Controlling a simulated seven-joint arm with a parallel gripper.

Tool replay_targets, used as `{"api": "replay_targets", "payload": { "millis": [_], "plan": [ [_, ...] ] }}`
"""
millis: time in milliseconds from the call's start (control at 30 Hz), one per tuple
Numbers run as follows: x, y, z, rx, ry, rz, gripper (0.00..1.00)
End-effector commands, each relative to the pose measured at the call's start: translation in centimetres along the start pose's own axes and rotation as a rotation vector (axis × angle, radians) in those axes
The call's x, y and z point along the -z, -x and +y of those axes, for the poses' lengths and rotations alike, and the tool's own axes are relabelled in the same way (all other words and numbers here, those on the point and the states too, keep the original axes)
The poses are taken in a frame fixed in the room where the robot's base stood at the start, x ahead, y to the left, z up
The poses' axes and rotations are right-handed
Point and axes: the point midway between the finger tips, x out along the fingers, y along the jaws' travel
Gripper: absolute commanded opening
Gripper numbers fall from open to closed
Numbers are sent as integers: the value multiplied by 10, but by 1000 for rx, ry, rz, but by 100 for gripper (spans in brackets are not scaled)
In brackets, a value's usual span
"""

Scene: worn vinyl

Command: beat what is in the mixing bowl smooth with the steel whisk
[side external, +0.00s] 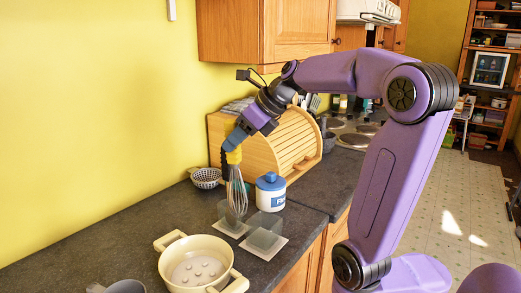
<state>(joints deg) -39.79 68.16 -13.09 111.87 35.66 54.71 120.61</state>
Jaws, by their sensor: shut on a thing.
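The steel whisk (237,196) hangs wires down, slightly tilted, from my gripper (234,150). A cream two-handled vessel (166,241), the likely mixing bowl, stands at the front of the counter. It holds pale contents (197,268) with several round lumps on top. The whisk is behind and to the right of this vessel, apart from it. In the picture its wires overlap a clear square container (224,210); whether they touch it I cannot tell.
A second clear container (265,237) stands on a pale mat nearby. A white jar with a blue lid (270,192) and a wooden bread box (292,150) stand close behind the whisk. A small colander (206,178) is by the wall. A grey cup (126,287) is front left.

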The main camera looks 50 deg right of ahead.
Motion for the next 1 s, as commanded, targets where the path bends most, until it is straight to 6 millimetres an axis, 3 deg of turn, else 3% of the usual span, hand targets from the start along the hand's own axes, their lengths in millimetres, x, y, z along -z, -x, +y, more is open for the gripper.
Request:
{"api": "replay_targets", "payload": {
  "millis": [233,500,700,1000],
  "plan": [
    [-47,-14,66,-185,219,47,0],
    [-73,-18,126,-320,396,93,0],
    [-79,-18,144,-356,445,108,0],
    [-79,-18,145,-358,450,109,0]
  ]
}}
